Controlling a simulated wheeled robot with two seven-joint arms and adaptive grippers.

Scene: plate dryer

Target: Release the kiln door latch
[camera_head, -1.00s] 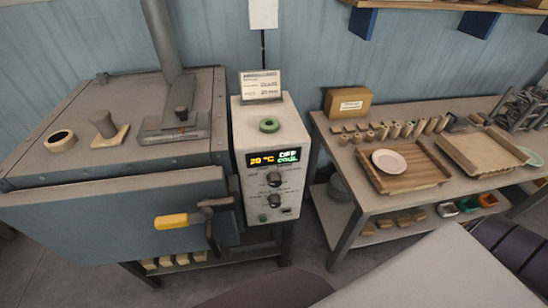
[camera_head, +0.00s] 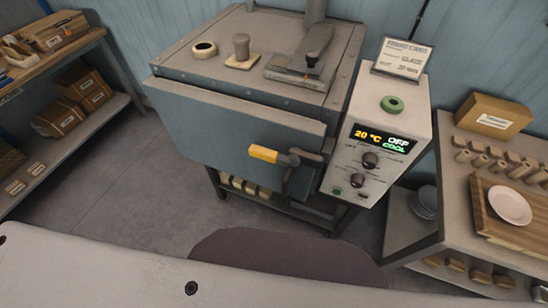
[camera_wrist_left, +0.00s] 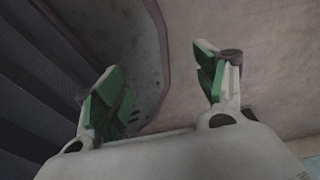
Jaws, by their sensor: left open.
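The kiln (camera_head: 250,118) stands at the centre of the head view, a grey-blue box with its front door facing me. The latch has a yellow handle (camera_head: 263,154) on a dark metal arm, at the lower right of the door. The handle points left and lies nearly level. My left gripper (camera_wrist_left: 160,92) shows only in the left wrist view, with its two green-padded fingers spread wide and nothing between them. It is not near the latch in any view. My right gripper is in neither view.
A control box (camera_head: 385,135) with a display reading 20 °C, OFF and COOL stands right of the kiln. A table with a white plate (camera_head: 509,206) is at the right. A shelf with boxes (camera_head: 58,118) is at the left.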

